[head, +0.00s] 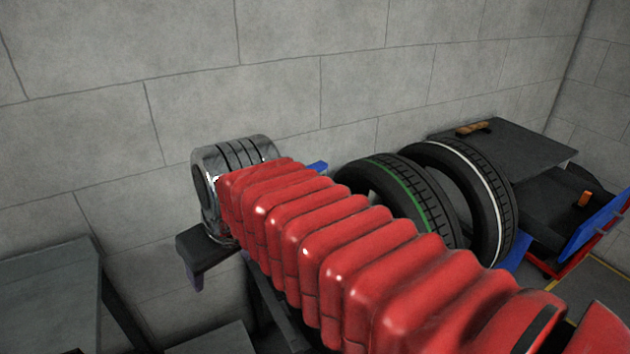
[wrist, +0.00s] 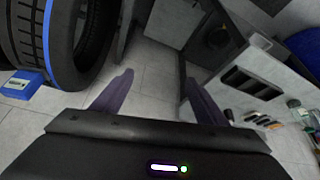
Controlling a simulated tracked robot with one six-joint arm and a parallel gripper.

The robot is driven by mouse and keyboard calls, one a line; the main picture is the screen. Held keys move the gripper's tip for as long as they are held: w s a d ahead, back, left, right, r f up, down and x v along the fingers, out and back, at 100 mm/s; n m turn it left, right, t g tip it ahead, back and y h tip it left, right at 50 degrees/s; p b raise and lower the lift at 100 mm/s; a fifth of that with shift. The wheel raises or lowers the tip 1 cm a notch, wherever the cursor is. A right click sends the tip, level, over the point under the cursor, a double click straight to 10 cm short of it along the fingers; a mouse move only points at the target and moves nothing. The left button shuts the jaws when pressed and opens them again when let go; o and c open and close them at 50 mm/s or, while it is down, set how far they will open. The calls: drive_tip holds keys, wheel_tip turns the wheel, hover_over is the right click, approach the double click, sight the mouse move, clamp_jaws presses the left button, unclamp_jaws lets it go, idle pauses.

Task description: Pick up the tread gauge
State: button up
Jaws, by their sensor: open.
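I cannot make out the tread gauge for sure in either view. Small items (wrist: 262,120), some with orange and white parts, lie at the right of the wrist view, too small to name. A small orange object (head: 585,198) shows at the far right of the head view, also unclear. My gripper (wrist: 158,98) has its two purple fingers spread apart with nothing between them, only pale floor tiles beyond. In the head view only part of my gripper (head: 196,280) shows, below the end of my red arm. The arm hides much of the middle.
Tyres with a green stripe (head: 385,185) and a white stripe (head: 505,190) stand behind my arm. A blue-striped tyre (wrist: 62,45) is close at the wrist view's left, beside a blue block (wrist: 22,84). A grey table (head: 50,295) stands at left, a dark bench (head: 525,145) at right.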

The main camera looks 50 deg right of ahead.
drive_tip(key=shift+o, duration=0.4)
drive_tip(key=w+d+r, duration=0.3)
drive_tip(key=w+d, duration=0.1)
drive_tip(key=d, duration=0.3)
drive_tip(key=shift+w+d+r, duration=0.25)
drive_tip(key=shift+w+r, duration=0.1)
approach(318, 166)
drive_tip(key=shift+w+f+m+g, duration=0.25)
drive_tip(key=shift+w+m+g, duration=0.15)
drive_tip(key=shift+w, duration=0.05)
drive_tip(key=shift+f, duration=0.1)
drive_tip(key=x, duration=0.8)
drive_tip(key=shift+w+f, duration=0.15)
drive_tip(key=shift+f, duration=0.05)
drive_tip(key=shift+f, duration=0.1)
drive_tip(key=shift+w+x, duration=0.2)
drive_tip(key=shift+x, duration=2.3)
